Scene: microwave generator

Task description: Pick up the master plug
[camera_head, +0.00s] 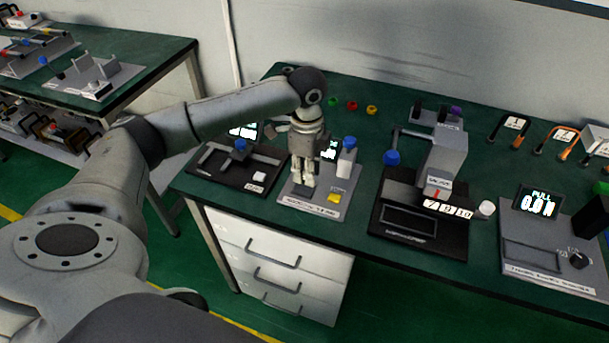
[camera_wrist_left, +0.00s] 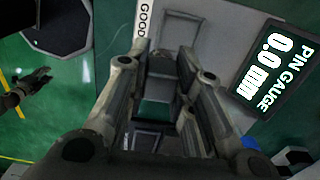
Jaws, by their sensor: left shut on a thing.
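My left gripper (camera_head: 303,180) reaches down over the grey pin gauge station (camera_head: 318,204) and points at its plate. In the left wrist view the two fingers of this gripper (camera_wrist_left: 160,110) are closed on a small grey block-like piece (camera_wrist_left: 158,88), which I take to be the master plug. The fingers hide most of it, and I cannot tell whether it still touches the station. The pin gauge display (camera_wrist_left: 272,68) reads 0.0 mm. A dark gripper-like shape (camera_wrist_left: 28,88), probably my right gripper, shows at the left edge of the wrist view.
A black fixture (camera_head: 238,165) with a blue knob stands left of the station. A blue-capped white post (camera_head: 346,158) stands close on the right. Farther right are a press-like device (camera_head: 443,160) and a pull gauge (camera_head: 545,240). White drawers (camera_head: 275,262) sit below the bench.

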